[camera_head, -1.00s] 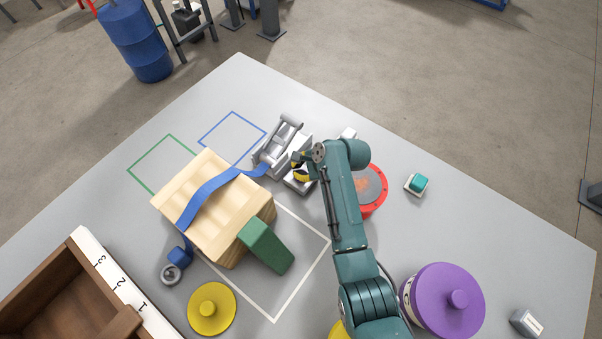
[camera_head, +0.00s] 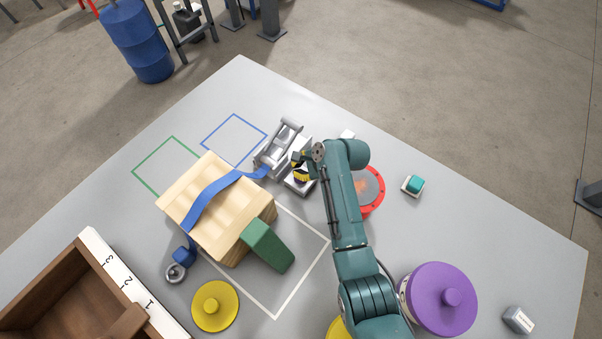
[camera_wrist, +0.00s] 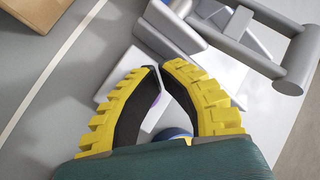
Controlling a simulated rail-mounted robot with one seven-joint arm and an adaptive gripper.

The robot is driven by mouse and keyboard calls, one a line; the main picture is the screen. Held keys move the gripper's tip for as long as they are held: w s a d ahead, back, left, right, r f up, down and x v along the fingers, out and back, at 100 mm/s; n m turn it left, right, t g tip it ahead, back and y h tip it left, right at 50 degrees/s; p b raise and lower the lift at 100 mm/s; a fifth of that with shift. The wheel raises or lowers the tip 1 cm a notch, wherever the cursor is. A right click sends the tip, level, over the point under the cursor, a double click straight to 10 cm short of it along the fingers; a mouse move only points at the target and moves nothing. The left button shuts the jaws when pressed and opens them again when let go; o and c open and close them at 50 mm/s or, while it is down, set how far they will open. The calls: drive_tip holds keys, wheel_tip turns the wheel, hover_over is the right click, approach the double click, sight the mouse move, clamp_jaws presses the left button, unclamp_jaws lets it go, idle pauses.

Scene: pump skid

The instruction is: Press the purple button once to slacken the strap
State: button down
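The blue strap (camera_head: 215,192) lies over a pale wooden crate (camera_head: 235,210) and runs to a grey metal ratchet (camera_head: 280,147), which also shows in the wrist view (camera_wrist: 245,35). My gripper (camera_head: 298,172) is beside the ratchet, over a small light box (camera_head: 297,184). In the wrist view my gripper's (camera_wrist: 160,68) yellow-and-black fingers have their tips almost together, with nothing seen between the tips. Behind the fingers, part of the purple button (camera_wrist: 155,101) shows on the light box (camera_wrist: 112,88). The fingers hide most of it; I cannot tell whether they touch it.
A green block (camera_head: 267,246) leans against the crate. A red-rimmed round device (camera_head: 373,190), a teal button box (camera_head: 412,186) and a big purple knobbed disc (camera_head: 438,298) are to the right. A yellow disc (camera_head: 214,306) and brown box (camera_head: 75,300) are in front.

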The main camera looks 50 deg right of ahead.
wheel_tip(320, 180, up, 5)
drive_tip(key=p, duration=0.5)
drive_tip(key=shift+p, duration=0.4)
idle(0.5)
